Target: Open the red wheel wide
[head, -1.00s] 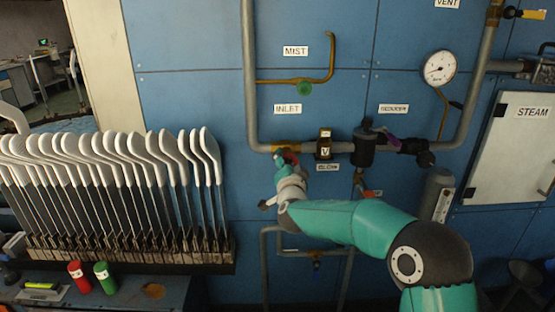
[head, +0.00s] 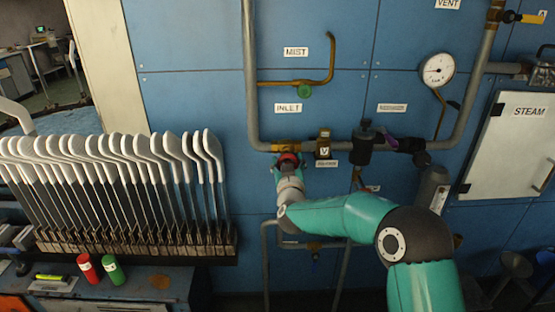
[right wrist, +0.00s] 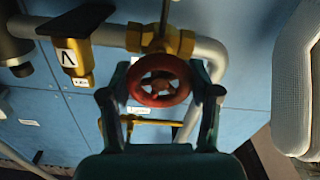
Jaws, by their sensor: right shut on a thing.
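The red wheel (head: 288,157) sits on a brass valve on the grey pipe, below the INLET label. My right gripper (head: 288,166) reaches up to it from below and covers part of it. In the right wrist view the wheel (right wrist: 160,63) lies between the two fingers of my right gripper (right wrist: 162,88), one on each side, and the gripper is shut on its rim. The brass valve body (right wrist: 178,42) shows behind the wheel. My left gripper is not in view.
A brass block marked V (head: 323,145) and a dark reducer (head: 364,144) sit on the pipe right of the wheel. A round gauge (head: 437,69) hangs at upper right. A row of white sock boards (head: 170,150) stands at left.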

